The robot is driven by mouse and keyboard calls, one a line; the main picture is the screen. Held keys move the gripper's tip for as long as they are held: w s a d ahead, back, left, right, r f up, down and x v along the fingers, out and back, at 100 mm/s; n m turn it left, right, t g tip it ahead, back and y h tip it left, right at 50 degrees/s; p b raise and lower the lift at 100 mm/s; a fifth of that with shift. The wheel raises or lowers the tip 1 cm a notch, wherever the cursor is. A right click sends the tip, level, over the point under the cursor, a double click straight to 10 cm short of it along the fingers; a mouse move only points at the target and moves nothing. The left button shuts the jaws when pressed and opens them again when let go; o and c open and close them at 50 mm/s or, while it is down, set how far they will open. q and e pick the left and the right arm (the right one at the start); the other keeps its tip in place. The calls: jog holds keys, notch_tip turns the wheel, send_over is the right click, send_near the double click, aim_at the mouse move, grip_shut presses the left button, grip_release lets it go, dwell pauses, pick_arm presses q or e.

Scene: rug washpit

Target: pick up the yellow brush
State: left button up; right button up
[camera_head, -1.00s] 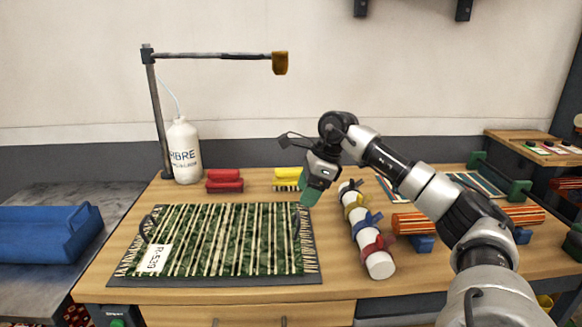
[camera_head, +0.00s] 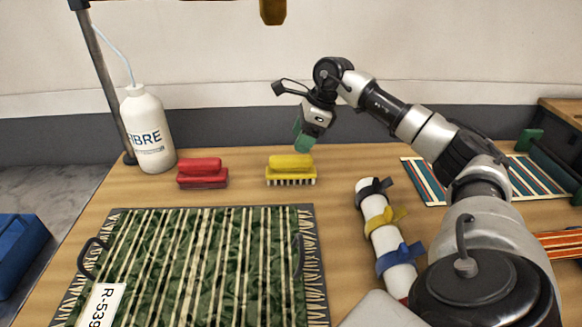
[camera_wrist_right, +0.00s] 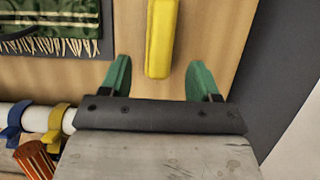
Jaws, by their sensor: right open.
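The yellow brush (camera_head: 291,169) stands on the wooden table with its pale bristles down, right of a red brush. My right gripper (camera_head: 304,140) is above and slightly right of it in the head view, fingers pointing down. In the right wrist view the green fingers of my right gripper (camera_wrist_right: 159,78) are apart and empty. The yellow brush (camera_wrist_right: 161,38) lies ahead of the gap between them, its near end close to the level of the fingertips. My left gripper is not in view.
A red brush (camera_head: 203,173) and a white bottle (camera_head: 149,130) stand to the left. A green striped rug (camera_head: 197,262) lies in front. A white roll with coloured ties (camera_head: 383,235) lies to the right. A striped rug (camera_head: 424,181) is farther right. The wall is behind.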

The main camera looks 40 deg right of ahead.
aim_at(292, 157)
jog(key=shift+x, duration=0.9)
jog(key=x, duration=0.5)
jog(key=shift+w+p, duration=0.1)
jog(key=shift+p, duration=0.3)
jog(key=shift+w+f, duration=0.1)
jog(key=shift+f, duration=0.15)
jog(key=shift+f, duration=0.25)
jog(key=shift+c, duration=0.3)
jog(key=c, duration=1)
jog(key=shift+r, duration=0.1)
